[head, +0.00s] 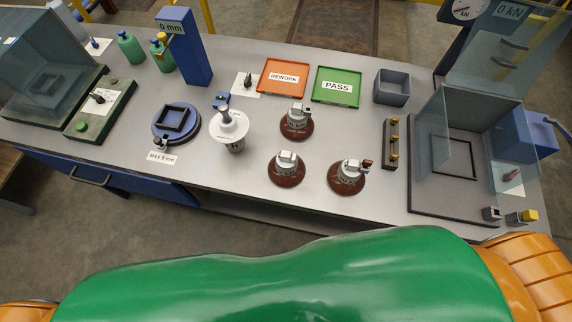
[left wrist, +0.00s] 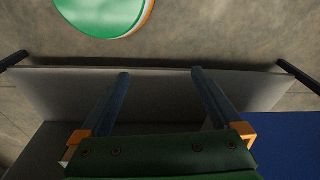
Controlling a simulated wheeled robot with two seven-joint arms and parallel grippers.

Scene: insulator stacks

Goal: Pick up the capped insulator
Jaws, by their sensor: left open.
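Three brown insulator discs with silver metal caps stand upright on the grey bench in the head view: a back one (head: 297,122), a front left one (head: 286,168) and a front right one (head: 347,177). The front right one has a small reddish-brown piece at its cap's side. I cannot tell which one the task means. My left gripper (left wrist: 160,73) is open and empty in the left wrist view, with its two dark fingers spread apart. No insulator shows between them. Neither gripper shows in the head view.
An orange REWORK tray (head: 284,97) and a green PASS tray (head: 353,103) lie behind. A grey bin (head: 391,87), a brass-knobbed block (head: 390,144) and a clear-walled enclosure (head: 418,190) stand right.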

